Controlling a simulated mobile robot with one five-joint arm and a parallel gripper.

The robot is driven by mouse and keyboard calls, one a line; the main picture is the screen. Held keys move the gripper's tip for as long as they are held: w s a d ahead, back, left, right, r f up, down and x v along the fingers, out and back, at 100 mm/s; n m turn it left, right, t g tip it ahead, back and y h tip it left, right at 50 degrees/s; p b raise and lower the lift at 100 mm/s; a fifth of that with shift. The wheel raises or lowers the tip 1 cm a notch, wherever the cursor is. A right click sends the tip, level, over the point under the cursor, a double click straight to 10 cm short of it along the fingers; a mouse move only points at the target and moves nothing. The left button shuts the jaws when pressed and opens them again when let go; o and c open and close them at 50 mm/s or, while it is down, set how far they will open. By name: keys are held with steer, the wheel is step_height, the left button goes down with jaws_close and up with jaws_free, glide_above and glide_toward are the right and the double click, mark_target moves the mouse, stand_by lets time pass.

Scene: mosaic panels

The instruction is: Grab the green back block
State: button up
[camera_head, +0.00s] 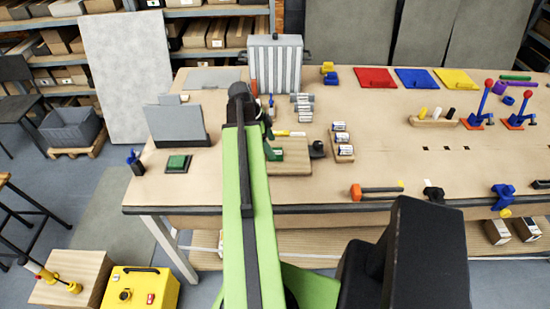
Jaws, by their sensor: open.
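A green block (177,161) lies on a small black base on the left part of the workbench, in front of a grey panel. A second dark green piece (272,151) shows just right of my arm, at the left edge of a wooden board. I cannot tell which one the task names. My green and black arm reaches up the middle of the picture over the bench. My gripper (267,127) is open, partly hidden by the arm, close above the second green piece. The fingertips are too small to make out, and I see nothing held.
The wooden board (291,168) and a tray of small cylinders (342,147) lie right of my arm. A grey ribbed box (275,64) stands behind. Bench space between the left green block and my arm is clear.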

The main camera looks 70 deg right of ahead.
steer(key=b+x, duration=0.2)
steer(key=x, duration=0.1)
steer(key=shift+a+f, duration=0.1)
steer(key=shift+f, duration=0.15)
steer(key=shift+r, duration=0.1)
steer(key=shift+c, duration=0.2)
steer(key=c, duration=1.4)
steer(key=shift+r, duration=0.1)
